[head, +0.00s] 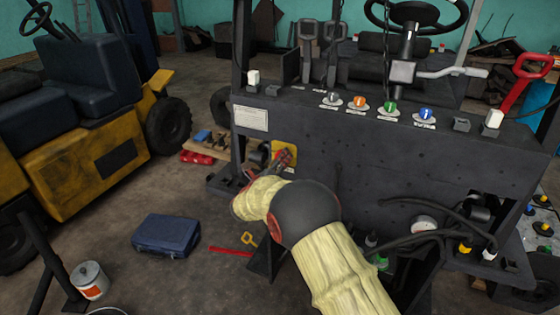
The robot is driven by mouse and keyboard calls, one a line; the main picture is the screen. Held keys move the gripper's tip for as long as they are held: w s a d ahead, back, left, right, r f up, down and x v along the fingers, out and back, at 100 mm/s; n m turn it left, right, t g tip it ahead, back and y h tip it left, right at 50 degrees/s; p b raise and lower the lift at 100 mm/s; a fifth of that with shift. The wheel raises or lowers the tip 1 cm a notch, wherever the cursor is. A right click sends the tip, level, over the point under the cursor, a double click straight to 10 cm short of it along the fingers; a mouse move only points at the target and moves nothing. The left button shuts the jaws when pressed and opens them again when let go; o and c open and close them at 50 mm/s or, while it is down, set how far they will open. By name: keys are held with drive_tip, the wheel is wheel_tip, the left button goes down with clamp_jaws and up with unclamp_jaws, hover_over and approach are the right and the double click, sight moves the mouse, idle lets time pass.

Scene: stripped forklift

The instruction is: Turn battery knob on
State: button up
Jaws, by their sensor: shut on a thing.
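The battery knob (286,154) is red and sits on a yellow plate (278,146) at the lower left of the dark forklift's front panel. My gripper (282,161) is at the knob and shut on it. My arm reaches up from the bottom of the head view, and its wrist lies just below the plate. The fingers hide part of the knob and plate, and the knob's turn angle is too small to read.
Coloured knobs (390,108) line the panel's top ledge (300,100). Black cables (415,238) hang at the lower right. A yellow forklift (80,155) stands left. A blue case (167,235), red bar (230,251) and white can (89,280) are on the floor.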

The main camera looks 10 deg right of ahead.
drive_tip(key=shift+m+b, duration=6.55)
drive_tip(key=shift+m, duration=2.15)
drive_tip(key=o, duration=1.2)
drive_tip(key=shift+c, duration=0.2)
drive_tip(key=shift+a, duration=0.1)
drive_tip(key=v, duration=1.2)
